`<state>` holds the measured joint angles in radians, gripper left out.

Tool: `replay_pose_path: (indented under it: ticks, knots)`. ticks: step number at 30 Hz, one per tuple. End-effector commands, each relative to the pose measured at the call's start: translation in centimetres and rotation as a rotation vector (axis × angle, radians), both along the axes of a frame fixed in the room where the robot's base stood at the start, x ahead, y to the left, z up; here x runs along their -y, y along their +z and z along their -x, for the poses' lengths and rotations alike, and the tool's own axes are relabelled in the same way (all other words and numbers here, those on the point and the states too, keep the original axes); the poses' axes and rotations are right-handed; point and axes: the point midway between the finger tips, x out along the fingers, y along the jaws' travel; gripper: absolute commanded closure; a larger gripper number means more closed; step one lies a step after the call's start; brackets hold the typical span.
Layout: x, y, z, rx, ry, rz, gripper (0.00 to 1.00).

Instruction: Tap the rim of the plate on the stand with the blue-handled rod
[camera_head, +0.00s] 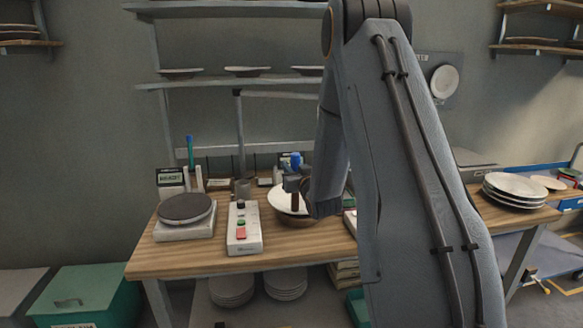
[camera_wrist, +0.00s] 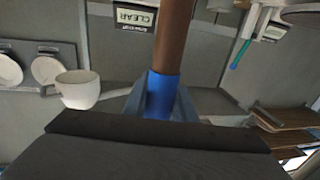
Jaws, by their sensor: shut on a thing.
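My gripper (camera_head: 291,184) is shut on the blue-handled rod (camera_head: 295,203). In the wrist view, the rod (camera_wrist: 174,35) has a brown shaft, and its blue handle (camera_wrist: 162,92) sits between my fingers. In the head view, the brown end points down over the white plate (camera_head: 281,201). The plate rests on a round brown stand (camera_head: 293,222) on the wooden table. My gripper and arm hide the plate's right part. I cannot tell whether the rod touches the plate.
A dark round plate device (camera_head: 185,208) and a white button box (camera_head: 242,232) stand to the left on the table (camera_head: 165,262). A blue-green rod (camera_head: 190,150) stands upright behind them. Stacked plates (camera_head: 514,190) are at the right. A white cup (camera_wrist: 78,92) shows in the wrist view.

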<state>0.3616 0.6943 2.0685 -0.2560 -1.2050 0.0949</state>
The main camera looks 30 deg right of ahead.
Motion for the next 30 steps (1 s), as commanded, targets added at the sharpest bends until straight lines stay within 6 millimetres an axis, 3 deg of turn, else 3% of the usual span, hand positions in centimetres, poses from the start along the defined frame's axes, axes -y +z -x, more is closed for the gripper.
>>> replay_pose_path:
  ticks: [17, 30]
  knots:
    - [0.0, -0.2, 0.1, -0.005, 0.0, -0.002, 0.99]
    - [0.0, 2.8, 0.1, -0.001, 0.0, 0.0, 0.99]
